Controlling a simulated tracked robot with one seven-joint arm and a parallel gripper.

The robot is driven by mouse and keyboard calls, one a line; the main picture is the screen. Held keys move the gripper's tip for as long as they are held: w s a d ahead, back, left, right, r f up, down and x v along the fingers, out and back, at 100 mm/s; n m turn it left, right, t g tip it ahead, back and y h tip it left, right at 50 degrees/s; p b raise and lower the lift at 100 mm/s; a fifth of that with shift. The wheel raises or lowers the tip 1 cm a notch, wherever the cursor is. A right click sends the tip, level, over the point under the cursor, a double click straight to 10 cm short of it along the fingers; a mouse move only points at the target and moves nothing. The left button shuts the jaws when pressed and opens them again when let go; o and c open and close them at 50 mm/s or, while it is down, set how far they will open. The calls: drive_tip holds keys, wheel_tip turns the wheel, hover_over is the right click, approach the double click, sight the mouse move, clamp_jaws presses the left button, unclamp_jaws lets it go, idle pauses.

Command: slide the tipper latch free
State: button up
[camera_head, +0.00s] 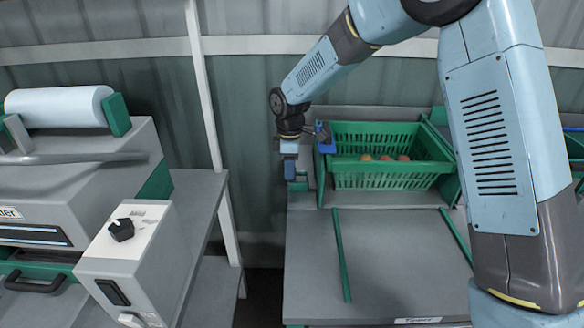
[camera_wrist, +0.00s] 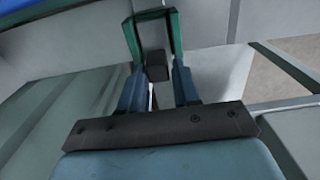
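A green U-shaped bracket (camera_wrist: 174,32) with a dark grey block (camera_wrist: 157,66) inside it shows in the wrist view; this looks like the latch, but I cannot be sure. My gripper (camera_wrist: 158,82) is open, its two blue fingers pointing at the bracket, one on each side of the block, with gaps showing. In the head view my gripper (camera_head: 290,176) points down at the left end of the tipper, beside a small green part (camera_head: 300,186). The green crate (camera_head: 385,182) sits in the tipper to the right, with several reddish tomatoes (camera_head: 385,158) inside. Contact with the latch cannot be seen.
The grey table (camera_head: 390,262) in front of the tipper is bare between two green rails (camera_head: 341,255). A grey machine with a white roller (camera_head: 58,106) and a control box (camera_head: 130,260) stands at the left. A white post (camera_head: 205,90) rises behind the gap between them.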

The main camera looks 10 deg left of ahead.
drive_tip(key=shift+o, duration=1.4)
drive_tip(key=shift+d, duration=0.1)
drive_tip(key=shift+w, duration=0.1)
wheel_tip(320, 180, up, 14)
drive_tip(key=shift+f, duration=0.15)
